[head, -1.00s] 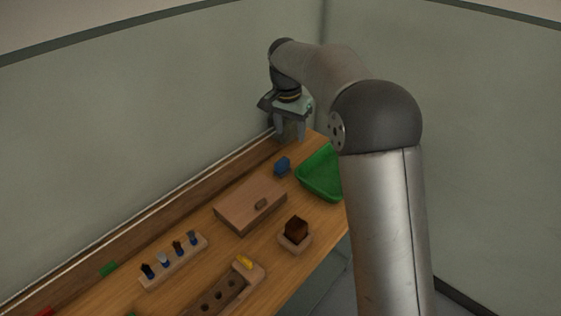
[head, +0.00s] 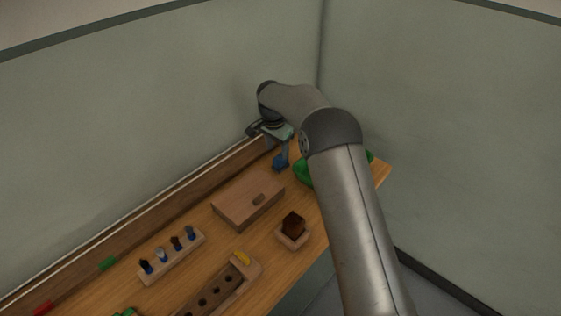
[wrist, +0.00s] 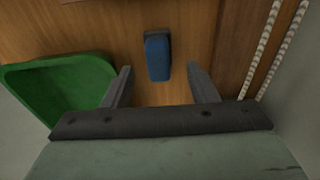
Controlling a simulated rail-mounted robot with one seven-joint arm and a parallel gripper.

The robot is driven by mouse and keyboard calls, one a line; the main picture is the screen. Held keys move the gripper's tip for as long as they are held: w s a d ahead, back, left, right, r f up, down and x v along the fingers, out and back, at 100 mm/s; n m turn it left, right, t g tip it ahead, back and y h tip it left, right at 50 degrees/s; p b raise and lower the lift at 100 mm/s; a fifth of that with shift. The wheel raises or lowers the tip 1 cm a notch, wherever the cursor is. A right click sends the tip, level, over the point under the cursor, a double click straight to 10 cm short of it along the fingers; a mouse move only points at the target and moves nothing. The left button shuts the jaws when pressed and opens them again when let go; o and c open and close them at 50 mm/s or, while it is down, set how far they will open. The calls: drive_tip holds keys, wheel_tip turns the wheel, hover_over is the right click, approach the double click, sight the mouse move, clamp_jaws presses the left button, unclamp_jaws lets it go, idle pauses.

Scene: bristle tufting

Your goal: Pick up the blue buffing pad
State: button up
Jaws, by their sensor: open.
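The blue buffing pad (wrist: 158,58) lies on the wooden table in the wrist view, with a dark end at the top. It sits ahead of my open gripper (wrist: 162,86), roughly centred between the two fingers, with clear space on both sides. In the head view the pad (head: 280,162) is at the far end of the table, right beside my gripper (head: 277,158), whose fingers partly overlap it from this angle. Nothing is held.
A green tray (wrist: 55,90) is left of my gripper in the wrist view, close to one finger. A wooden box (head: 248,200), a peg rack (head: 172,257) and a small holder with a dark block (head: 293,238) stand nearer. A back ledge (head: 130,240) runs along the wall.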

sight(280, 156)
drive_tip(key=shift+w+d+f+p, duration=0.15)
drive_tip(key=shift+d+f+p, duration=0.1)
drive_tip(key=shift+f, duration=0.65)
drive_tip(key=shift+w+d+f+p, duration=0.15)
drive_tip(key=shift+f+p, duration=0.1)
drive_tip(key=shift+f, duration=0.65)
drive_tip(key=shift+w+d+f+p, duration=0.15)
drive_tip(key=shift+f+p, duration=0.1)
drive_tip(key=shift+f, duration=0.65)
drive_tip(key=shift+c, duration=0.3)
drive_tip(key=c, duration=1)
